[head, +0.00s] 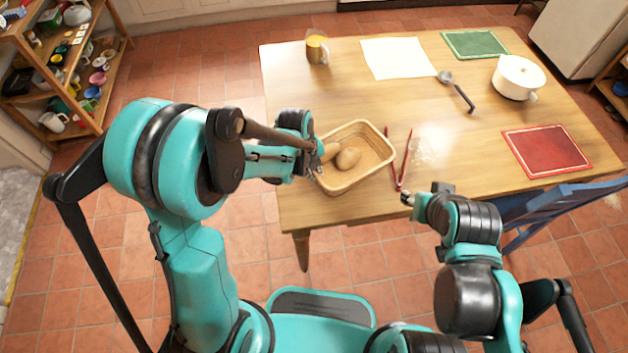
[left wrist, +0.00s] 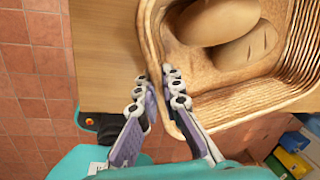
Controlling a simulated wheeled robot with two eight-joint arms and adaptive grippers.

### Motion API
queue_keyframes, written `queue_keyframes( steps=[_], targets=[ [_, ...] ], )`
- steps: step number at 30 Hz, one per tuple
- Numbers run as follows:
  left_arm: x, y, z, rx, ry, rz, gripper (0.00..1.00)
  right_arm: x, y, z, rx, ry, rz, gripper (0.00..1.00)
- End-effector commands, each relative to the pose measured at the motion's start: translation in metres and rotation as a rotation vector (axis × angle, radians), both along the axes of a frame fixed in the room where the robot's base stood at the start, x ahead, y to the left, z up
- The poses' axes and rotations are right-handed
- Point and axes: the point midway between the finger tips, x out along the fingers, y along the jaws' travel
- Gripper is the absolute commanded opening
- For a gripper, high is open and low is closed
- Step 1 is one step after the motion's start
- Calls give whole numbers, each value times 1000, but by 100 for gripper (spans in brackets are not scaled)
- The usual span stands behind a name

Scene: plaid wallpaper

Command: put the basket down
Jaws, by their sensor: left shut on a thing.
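The tan wicker basket (head: 376,156) is at the table's front left edge in the head view, with brown bread loaves (head: 348,158) inside. My left gripper (head: 316,166) is shut on its left rim. In the left wrist view the fingers (left wrist: 161,84) pinch the rim of the basket (left wrist: 292,62) from both sides, and two scored loaves (left wrist: 240,52) show inside. The basket looks about level; I cannot tell whether its bottom touches the table. My right gripper (head: 424,194) is by the table's front edge, apart from the basket; its finger opening is unclear.
Bare wood lies behind the basket.

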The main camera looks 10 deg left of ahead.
Motion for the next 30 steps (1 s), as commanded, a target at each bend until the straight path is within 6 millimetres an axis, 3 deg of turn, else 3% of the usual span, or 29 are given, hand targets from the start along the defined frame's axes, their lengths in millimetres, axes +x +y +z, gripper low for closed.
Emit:
queue_keyframes(
  steps=[10,21,24,30],
  targets=[
    [1,2,-41,-1,-1,0,0,0,0,-21,0,0,0,40],
    [0,2,-44,-1,-1,0,0,0,0,-23,0,0,0,40],
    [0,2,-43,0,0,0,27,0,0,-21,0,0,0,40],
    [0,2,-43,0,0,0,27,0,0,-21,0,0,0,40]
  ],
)
